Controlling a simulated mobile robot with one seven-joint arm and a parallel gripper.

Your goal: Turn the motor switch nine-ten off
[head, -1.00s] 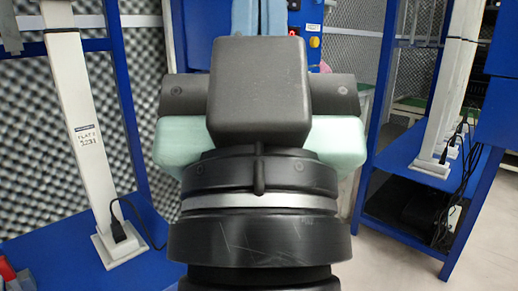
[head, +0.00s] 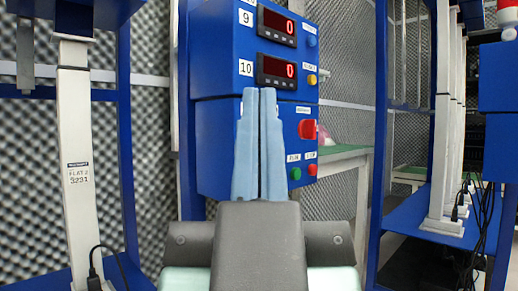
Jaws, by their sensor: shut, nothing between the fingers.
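A blue control box (head: 222,150) stands ahead in the head view. Its upper part carries two red digital displays labelled 9 (head: 277,26) and 10 (head: 276,71). Below them, on the lower part, is a red rotary switch (head: 307,129) on the right side of the panel, under a small label. Its exact setting is too small to tell. My gripper (head: 259,92) has two long light-blue fingers pointing up, shut together and empty. In the picture its tips are left of the red switch and overlap the panel's front; I cannot tell the distance to it.
A green button (head: 296,173) and a red button (head: 312,170) sit below the switch. A blue knob and a yellow knob (head: 312,79) are beside the displays. A white post (head: 78,160) stands left, and blue racks (head: 380,130) stand right.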

